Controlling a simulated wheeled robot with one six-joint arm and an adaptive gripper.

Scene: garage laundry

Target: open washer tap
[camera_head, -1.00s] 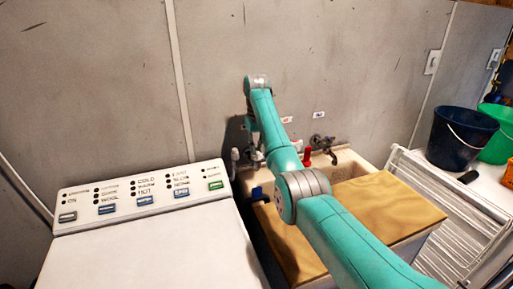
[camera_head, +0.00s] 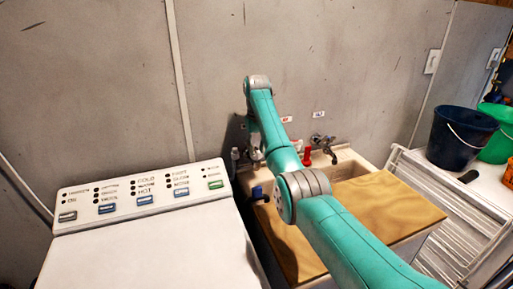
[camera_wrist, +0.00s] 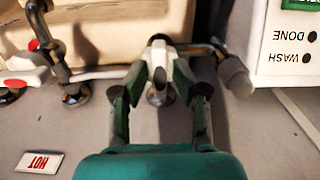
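A metal wall tap (camera_wrist: 158,62) with a pale, worn handle is in the middle of the wrist view, near the washer's corner. My gripper (camera_wrist: 159,75) is open, with one dark finger on each side of this tap; I cannot tell whether either finger touches it. In the head view my gripper is low at the wall behind the washer's right corner, mostly hidden by my arm. The white washer (camera_head: 150,235) stands at the left, its panel corner also in the wrist view (camera_wrist: 285,45). A grey cylindrical pipe end (camera_wrist: 235,76) sits beside the tap.
A sink (camera_head: 349,163) with a wooden board (camera_head: 385,205) is to the right. A red-handled tap (camera_head: 307,156) and a blue handle (camera_head: 257,192) are nearby. A HOT label (camera_wrist: 39,161) is on the wall. A drying rack (camera_head: 440,200) and dark bucket (camera_head: 461,138) stand farther right.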

